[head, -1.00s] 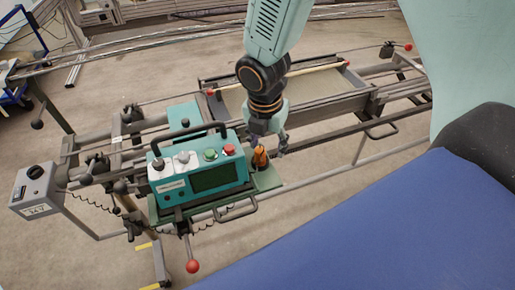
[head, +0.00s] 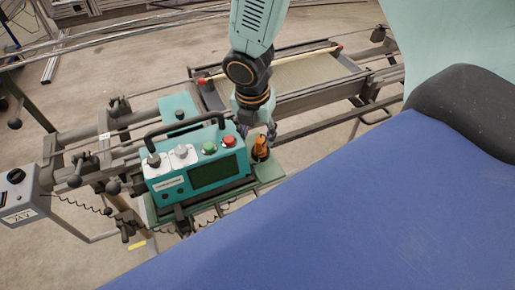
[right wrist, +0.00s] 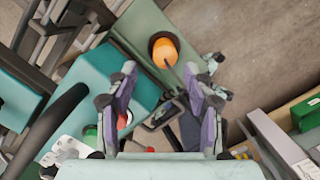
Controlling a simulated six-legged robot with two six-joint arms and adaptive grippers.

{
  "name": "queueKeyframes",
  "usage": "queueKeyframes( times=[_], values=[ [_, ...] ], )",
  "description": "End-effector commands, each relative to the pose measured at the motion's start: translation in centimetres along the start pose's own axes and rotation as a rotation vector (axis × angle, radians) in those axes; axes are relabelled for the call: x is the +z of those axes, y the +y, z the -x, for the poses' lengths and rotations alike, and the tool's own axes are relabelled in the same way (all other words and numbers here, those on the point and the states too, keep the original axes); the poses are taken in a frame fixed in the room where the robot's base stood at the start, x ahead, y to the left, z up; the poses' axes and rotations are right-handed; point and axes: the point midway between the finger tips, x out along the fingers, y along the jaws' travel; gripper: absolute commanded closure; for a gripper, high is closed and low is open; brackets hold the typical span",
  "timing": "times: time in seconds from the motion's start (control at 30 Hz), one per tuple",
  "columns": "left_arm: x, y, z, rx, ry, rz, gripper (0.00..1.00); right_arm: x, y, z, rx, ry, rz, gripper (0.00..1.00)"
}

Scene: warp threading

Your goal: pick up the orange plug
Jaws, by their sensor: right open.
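The orange plug (head: 261,148) stands upright in a dark ring on the green shelf at the right end of the teal control box (head: 195,165). In the right wrist view the plug (right wrist: 165,50) shows from above, a little beyond the fingertips and roughly in line with the gap between them. My left gripper is not in view.
The control box has a dark carrying handle (head: 184,130), knobs, a green button and a red button (head: 228,141) close to the plug. Metal rails of the machine (head: 310,98) run behind. A blue surface (head: 340,215) fills the lower right. Open boxes (right wrist: 285,140) show in the right wrist view.

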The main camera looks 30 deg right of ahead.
Motion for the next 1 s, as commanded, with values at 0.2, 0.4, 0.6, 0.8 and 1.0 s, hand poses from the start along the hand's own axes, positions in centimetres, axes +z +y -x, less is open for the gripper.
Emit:
queueKeyframes(
  times=[0.2, 0.4, 0.6, 0.8, 1.0],
  values=[
    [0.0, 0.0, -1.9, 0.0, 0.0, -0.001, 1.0, 0.1, -0.2, -3.3, -0.001, 0.004, 0.0, 0.46],
    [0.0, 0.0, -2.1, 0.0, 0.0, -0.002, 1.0, 0.2, -0.1, -3.9, 0.0, 0.003, 0.0, 0.46],
    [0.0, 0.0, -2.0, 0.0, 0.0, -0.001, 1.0, 0.3, 0.0, -3.8, 0.0, 0.003, 0.0, 0.5],
    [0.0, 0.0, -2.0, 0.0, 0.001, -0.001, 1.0, 0.3, 0.0, -3.8, -0.001, 0.003, 0.0, 0.67],
    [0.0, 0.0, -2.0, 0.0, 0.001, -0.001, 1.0, 0.3, 0.0, -3.8, -0.001, 0.003, 0.0, 0.84]
  ],
)
